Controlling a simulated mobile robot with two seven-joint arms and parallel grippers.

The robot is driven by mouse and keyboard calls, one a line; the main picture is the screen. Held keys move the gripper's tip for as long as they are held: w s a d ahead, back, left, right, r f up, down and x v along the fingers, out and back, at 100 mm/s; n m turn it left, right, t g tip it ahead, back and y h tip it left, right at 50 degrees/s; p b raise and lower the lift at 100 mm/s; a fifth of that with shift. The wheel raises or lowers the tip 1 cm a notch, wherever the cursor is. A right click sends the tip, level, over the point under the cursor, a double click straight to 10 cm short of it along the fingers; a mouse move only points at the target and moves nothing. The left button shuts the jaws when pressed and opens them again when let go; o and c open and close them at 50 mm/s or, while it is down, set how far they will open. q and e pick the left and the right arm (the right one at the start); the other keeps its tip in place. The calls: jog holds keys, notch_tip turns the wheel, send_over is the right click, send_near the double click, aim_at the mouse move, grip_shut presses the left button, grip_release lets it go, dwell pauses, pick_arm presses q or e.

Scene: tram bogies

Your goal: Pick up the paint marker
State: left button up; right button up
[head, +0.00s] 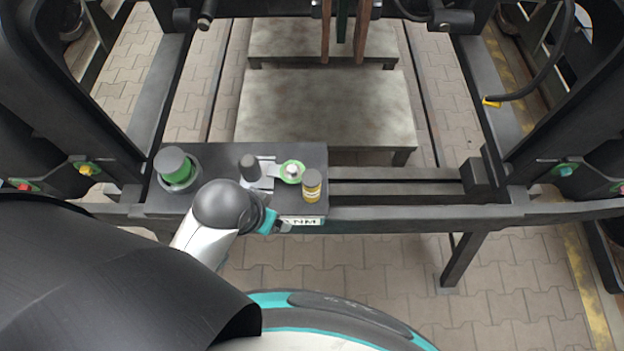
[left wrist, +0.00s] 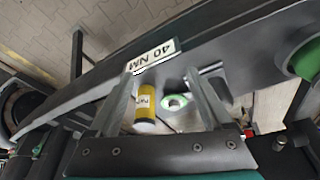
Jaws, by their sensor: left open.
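The paint marker (head: 312,187) is a short yellow cylinder with a grey cap. It stands upright at the right end of a dark tool shelf (head: 225,155). In the left wrist view the yellow marker (left wrist: 146,104) shows between my open fingers, nearer the left one, with part of a printed label visible. My left gripper (head: 281,226) is low at the shelf's front edge, left of and in front of the marker in the head view. Its fingers (left wrist: 160,85) are open and empty. My right gripper is not in view.
A green ring (head: 291,171) around a metal piece lies just left of the marker. A dark knob (head: 249,167) and a green, grey-capped cylinder (head: 175,165) stand further left. A dark rail (head: 420,212) runs along the front.

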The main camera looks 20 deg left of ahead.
pick_arm(q)
notch_tip(320, 180, up, 3)
jog(key=w+d, duration=0.2)
notch_tip(320, 180, up, 7)
jog(key=n+g+p, duration=0.1)
jog(key=n+g, duration=0.2)
jog(key=n, duration=1.1)
send_over(309, 178)
notch_tip(309, 178, down, 9)
jog(key=shift+f+b, duration=0.1)
jog(key=shift+b, duration=0.85)
jog(key=shift+d+f+b, duration=0.15)
jog(key=shift+f+b, duration=0.15)
jog(key=shift+f, duration=1)
jog(key=shift+d+f+b, duration=0.1)
jog(key=shift+f+b, duration=0.15)
jog(key=shift+f, duration=1)
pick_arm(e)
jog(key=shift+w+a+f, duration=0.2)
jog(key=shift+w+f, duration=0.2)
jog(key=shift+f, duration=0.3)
pick_arm(q)
jog(key=shift+c, duration=0.3)
grip_shut()
